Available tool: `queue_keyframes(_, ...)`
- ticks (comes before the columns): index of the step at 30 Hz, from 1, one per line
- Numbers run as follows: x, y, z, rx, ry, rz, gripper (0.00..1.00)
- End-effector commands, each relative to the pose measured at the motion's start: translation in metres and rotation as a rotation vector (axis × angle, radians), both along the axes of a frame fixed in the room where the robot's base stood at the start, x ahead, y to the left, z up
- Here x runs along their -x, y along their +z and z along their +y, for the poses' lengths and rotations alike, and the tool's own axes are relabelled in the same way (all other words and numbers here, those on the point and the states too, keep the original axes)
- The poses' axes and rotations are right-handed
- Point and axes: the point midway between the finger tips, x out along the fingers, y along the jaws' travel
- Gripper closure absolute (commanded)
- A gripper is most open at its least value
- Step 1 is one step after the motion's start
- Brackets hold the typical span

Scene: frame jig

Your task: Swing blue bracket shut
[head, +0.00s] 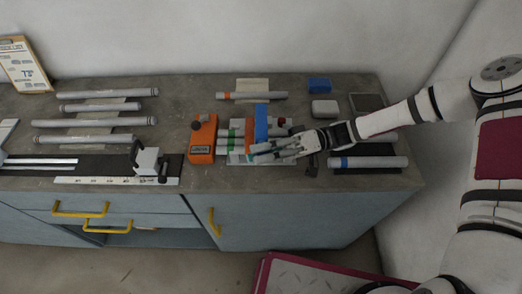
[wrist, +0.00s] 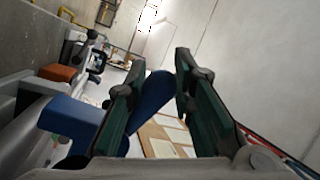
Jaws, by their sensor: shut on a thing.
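The blue bracket (head: 262,122) stands on the frame jig at the middle of the bench, running over several light tubes with green and orange bands. In the wrist view a blue piece of the bracket (wrist: 152,93) lies between my fingers, and a wider blue block (wrist: 72,118) shows to their left. My gripper (head: 262,153) reaches in from the right at the bracket's near end. Its dark green fingers (wrist: 160,66) are closed about the blue piece. The exact contact and the bracket's hinge are hidden.
An orange device (head: 202,140) stands just left of the jig. A blue block (head: 319,85) and a pale box (head: 324,108) lie behind my gripper. A blue-banded tube (head: 368,162) lies to the right. Several grey tubes (head: 95,123) lie on the left.

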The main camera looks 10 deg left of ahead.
Motion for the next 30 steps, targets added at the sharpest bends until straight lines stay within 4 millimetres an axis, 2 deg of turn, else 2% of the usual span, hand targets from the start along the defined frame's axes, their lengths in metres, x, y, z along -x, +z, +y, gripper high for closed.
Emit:
queue_keyframes(4,-0.005,-0.001,0.001,0.002,-0.01,-0.007,1.0)
queue_keyframes(5,-0.005,-0.001,0.001,0.002,-0.01,-0.007,0.75)
queue_keyframes(7,-0.004,-0.001,0.001,0.002,-0.01,-0.005,0.59)
queue_keyframes(8,-0.004,-0.001,0.001,0.002,-0.009,-0.005,0.58)
queue_keyframes(19,-0.005,-0.001,-0.004,0.001,-0.006,-0.002,0.58)
queue_keyframes(30,-0.037,-0.011,-0.047,0.001,-0.008,-0.003,0.58)
